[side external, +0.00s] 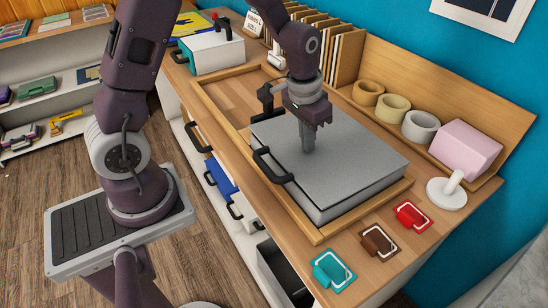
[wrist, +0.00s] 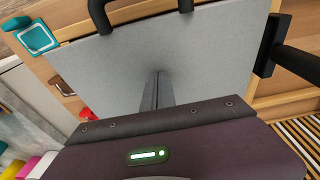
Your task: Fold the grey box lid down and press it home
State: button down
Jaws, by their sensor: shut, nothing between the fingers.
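The grey box (side external: 330,202) sits in a shallow wooden tray on the bench. Its lid (side external: 350,165) lies flat over the top in the side external view, and no gap shows along the visible front edge. The lid (wrist: 215,60) also fills much of the wrist view. A black handle (side external: 270,165) is at the lid's left edge. My gripper (side external: 308,148) is shut and empty, pointing down at the lid's left part, with its tips at or very near the surface. The wrist view shows the closed fingers (wrist: 157,88) against the lid; exact contact cannot be told.
The wooden tray rim (side external: 320,236) surrounds the box. Tape rolls (side external: 420,126), a pink block (side external: 466,148) and a white stand (side external: 446,192) are at the right. Teal, brown and red tagged pieces (side external: 380,240) lie in front. A white box (side external: 212,52) stands behind.

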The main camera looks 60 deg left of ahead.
jog(key=shift+f, duration=0.25)
notch_tip(320, 180, up, 9)
dwell(0.8)
jog(key=s+d+r+t, duration=0.1)
jog(key=s+r, duration=0.3)
jog(key=s, duration=0.6)
jog(key=s+d+r+t, duration=0.1)
jog(key=s+r, duration=0.4)
jog(key=s, duration=0.6)
jog(key=shift+s+d+r+t, duration=0.2)
jog(key=shift+d+t, duration=0.1)
jog(key=shift+t, duration=0.6)
